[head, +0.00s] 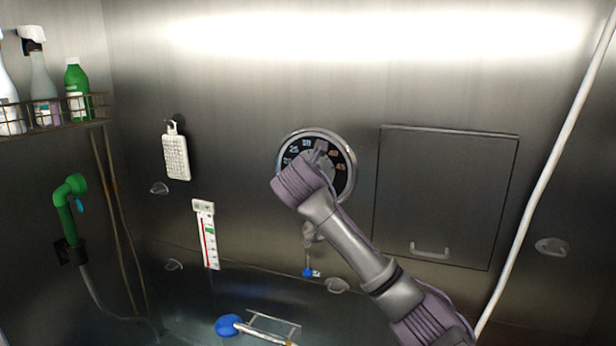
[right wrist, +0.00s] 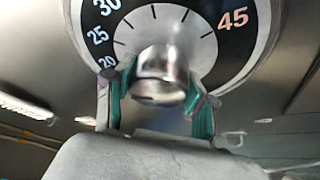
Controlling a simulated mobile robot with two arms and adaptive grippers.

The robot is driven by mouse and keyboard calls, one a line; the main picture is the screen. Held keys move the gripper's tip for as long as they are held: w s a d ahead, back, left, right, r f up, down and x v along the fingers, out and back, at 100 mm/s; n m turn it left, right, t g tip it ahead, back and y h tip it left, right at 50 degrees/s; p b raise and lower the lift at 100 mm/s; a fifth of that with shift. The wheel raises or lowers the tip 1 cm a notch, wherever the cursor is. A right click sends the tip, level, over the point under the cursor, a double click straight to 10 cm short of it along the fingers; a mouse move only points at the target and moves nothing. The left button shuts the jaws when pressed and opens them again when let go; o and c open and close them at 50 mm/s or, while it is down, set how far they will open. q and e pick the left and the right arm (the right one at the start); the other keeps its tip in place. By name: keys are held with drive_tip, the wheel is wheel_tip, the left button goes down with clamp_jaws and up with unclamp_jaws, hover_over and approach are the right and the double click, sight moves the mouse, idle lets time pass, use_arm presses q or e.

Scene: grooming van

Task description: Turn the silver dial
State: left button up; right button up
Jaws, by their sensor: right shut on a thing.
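The round dial (head: 344,168) with a silver rim and black face is on the steel back wall. My right arm reaches up from the lower right, and its gripper (head: 319,152) is at the dial's middle, covering much of it. In the right wrist view the silver knob (right wrist: 162,68) sits at the dial's centre. My right gripper (right wrist: 160,106) is shut on this knob, with one green-lined finger on each side. White 30, 25 and 20 show at left of the dial face (right wrist: 112,22), and an orange 45 at right. My left gripper is not in view.
A steel wall panel with a handle (head: 430,252) is right of the dial. A white remote-like thing (head: 176,157) and a thermometer strip (head: 207,236) hang at left. A green sprayer (head: 70,205) and bottle shelf (head: 60,118) are on the left wall. A white pole (head: 545,180) slants at right.

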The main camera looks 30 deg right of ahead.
drive_tip(key=shift+r, duration=0.15)
drive_tip(key=o, duration=1.2)
drive_tip(key=shift+d, duration=0.1)
drive_tip(key=v, duration=1.1)
drive_tip(key=shift+s+a, duration=0.3)
